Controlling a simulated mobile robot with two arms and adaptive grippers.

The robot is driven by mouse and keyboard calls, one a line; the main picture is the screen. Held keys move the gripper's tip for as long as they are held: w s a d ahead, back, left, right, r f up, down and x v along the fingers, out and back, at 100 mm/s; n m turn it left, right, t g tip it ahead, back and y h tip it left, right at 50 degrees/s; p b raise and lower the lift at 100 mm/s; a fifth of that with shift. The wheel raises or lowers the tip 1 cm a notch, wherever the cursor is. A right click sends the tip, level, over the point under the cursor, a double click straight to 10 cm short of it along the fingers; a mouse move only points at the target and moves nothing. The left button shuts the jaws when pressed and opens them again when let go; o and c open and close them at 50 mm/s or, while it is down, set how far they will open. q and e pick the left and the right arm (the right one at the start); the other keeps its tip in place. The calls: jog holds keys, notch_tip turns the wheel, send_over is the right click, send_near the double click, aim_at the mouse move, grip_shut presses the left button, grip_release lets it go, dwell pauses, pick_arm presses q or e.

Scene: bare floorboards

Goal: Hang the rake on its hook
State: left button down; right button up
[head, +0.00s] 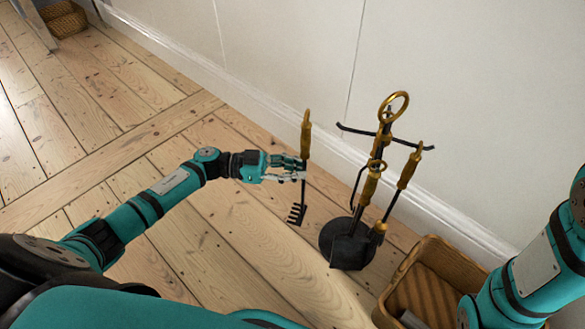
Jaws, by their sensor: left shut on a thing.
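The rake (306,135) has a gold handle and a thin black shaft with a toothed black head. It hangs upright, head down, above the floor. My left gripper (300,170) is shut on it just below the handle. The black tool stand (340,242), with a round base, is to the right, apart from the rake. Its gold ring top (394,104) rises over curved hook arms. The left hook (343,127) is empty and near the handle in the picture. Other gold-handled tools hang at the front and right of the stand. My right gripper is not seen.
A white wall (280,45) with a skirting board runs behind the stand. Another wicker basket (66,20) is at the far upper left. The floorboards left of the rake are clear.

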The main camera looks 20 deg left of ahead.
pick_arm(q)
jog(key=d+f, duration=0.1)
jog(key=d, duration=0.7)
jog(key=shift+w+f, duration=0.15)
jog(key=shift+w, duration=0.05)
dwell(0.9)
